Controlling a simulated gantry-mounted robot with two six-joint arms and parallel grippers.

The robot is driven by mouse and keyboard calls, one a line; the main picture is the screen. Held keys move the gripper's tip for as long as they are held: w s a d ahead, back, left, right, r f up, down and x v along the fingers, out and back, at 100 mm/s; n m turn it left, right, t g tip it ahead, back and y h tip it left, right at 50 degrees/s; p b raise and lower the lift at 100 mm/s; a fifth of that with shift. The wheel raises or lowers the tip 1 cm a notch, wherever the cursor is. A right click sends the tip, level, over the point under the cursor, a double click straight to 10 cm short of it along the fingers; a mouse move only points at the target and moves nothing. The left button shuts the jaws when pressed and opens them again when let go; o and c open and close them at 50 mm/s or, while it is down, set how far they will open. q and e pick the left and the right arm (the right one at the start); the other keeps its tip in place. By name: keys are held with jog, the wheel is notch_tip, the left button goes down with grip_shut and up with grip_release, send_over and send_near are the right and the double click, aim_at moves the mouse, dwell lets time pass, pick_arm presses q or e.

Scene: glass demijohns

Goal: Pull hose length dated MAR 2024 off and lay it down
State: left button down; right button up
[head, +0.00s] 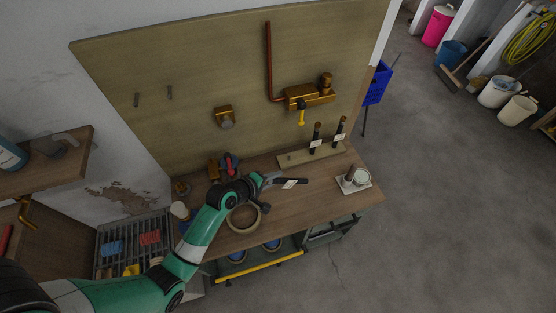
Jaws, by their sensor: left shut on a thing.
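My left gripper (273,181) is shut on a short black hose length (301,181) with a white tag (289,184). The hose lies roughly level, off the rack, over the wooden bench; I cannot tell whether it touches the top. Two more black hose lengths stand upright on a low wooden rack (297,161) behind: one on the left (317,131) and one on the right (340,123), each with a white tag. The dates on the tags are too small to read. My right gripper is not in view.
A tape-like ring (243,229) lies under my left arm on the bench (313,203). A cup (361,176) stands on a white tray (354,189) at the right. Behind stands a board (200,80) with copper pipework (308,97). The bench front between ring and tray is clear.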

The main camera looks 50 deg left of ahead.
pick_arm(q)
jog(key=shift+t, duration=0.9)
jog(key=f+b, duration=0.3)
jog(key=f, duration=0.1)
jog(key=s+f+b, duration=0.1)
jog(key=f+b, duration=0.1)
jog(key=f, duration=0.2)
jog(key=d+f+b, duration=0.1)
jog(key=f+b, duration=0.2)
jog(key=f, duration=0.1)
jog(key=shift+s+d+b, duration=0.1)
jog(key=shift+s+b, duration=0.2)
jog(key=shift+s, duration=0.05)
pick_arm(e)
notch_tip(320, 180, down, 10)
pick_arm(q)
jog(key=c, duration=0.6)
grip_release()
jog(key=shift+r, duration=0.1)
